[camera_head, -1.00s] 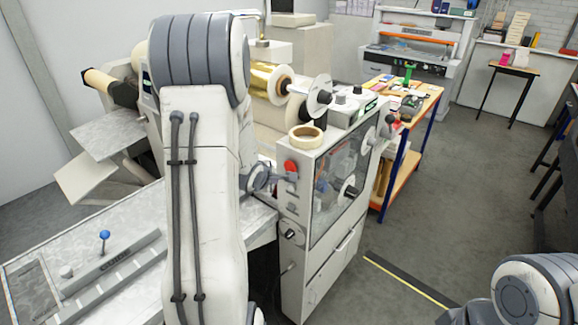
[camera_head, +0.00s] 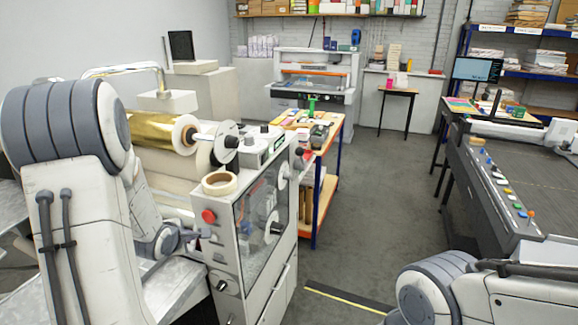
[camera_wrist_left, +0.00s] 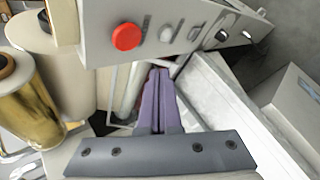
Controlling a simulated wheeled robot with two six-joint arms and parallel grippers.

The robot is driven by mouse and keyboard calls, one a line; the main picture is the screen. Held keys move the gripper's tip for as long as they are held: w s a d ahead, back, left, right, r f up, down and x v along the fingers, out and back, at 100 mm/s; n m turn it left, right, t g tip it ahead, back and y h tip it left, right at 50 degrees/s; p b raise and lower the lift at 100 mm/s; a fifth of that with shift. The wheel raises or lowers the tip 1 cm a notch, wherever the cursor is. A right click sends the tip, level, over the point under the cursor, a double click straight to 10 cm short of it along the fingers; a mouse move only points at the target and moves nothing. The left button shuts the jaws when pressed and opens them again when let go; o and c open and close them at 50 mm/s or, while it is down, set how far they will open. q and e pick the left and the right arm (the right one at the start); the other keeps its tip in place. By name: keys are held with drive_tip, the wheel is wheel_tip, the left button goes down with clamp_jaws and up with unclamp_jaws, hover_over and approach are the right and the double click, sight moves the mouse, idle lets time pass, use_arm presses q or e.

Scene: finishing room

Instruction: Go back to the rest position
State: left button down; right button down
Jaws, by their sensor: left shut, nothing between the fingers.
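My left gripper (camera_wrist_left: 160,78) shows in the left wrist view with its two purple fingers closed together and nothing between them. It is close to the front of a white laminating machine (camera_head: 262,215), near the panel with the red button (camera_wrist_left: 126,37). I cannot tell whether it touches the machine. In the head view my left arm covers the left side and the fingers are hard to make out beside the machine. My right arm shows at the lower right, but its gripper is out of view.
A gold foil roll (camera_head: 155,132) and a tape roll (camera_head: 219,183) are on the machine. A wooden-topped cart (camera_head: 330,139) stands behind it. A long control panel with buttons (camera_head: 500,190) is at the right. The grey floor (camera_head: 375,205) between is open.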

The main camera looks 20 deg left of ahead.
use_arm(q)
drive_tip(key=s+d+f+m+g+h+b, duration=0.15)
drive_tip(key=d+m+b, duration=0.25)
drive_tip(key=d+m, duration=0.5)
drive_tip(key=s+d+f+m+g+h+b, duration=0.1)
drive_tip(key=s+d+f+m+g+b, duration=0.3)
drive_tip(key=d, duration=0.9)
drive_tip(key=s+d+f+m+g+h+b, duration=0.1)
drive_tip(key=s+d+m+g+b, duration=0.1)
drive_tip(key=s+d+m, duration=0.5)
drive_tip(key=s+d+f+m+g+b, duration=0.1)
drive_tip(key=s+d+m+b, duration=0.2)
drive_tip(key=s+d+m, duration=0.5)
drive_tip(key=s+m, duration=0.3)
drive_tip(key=s, duration=0.2)
drive_tip(key=shift+d+f+g+h+b, duration=0.2)
drive_tip(key=shift+d+g+h+b, duration=0.05)
drive_tip(key=shift+g+h+b, duration=0.15)
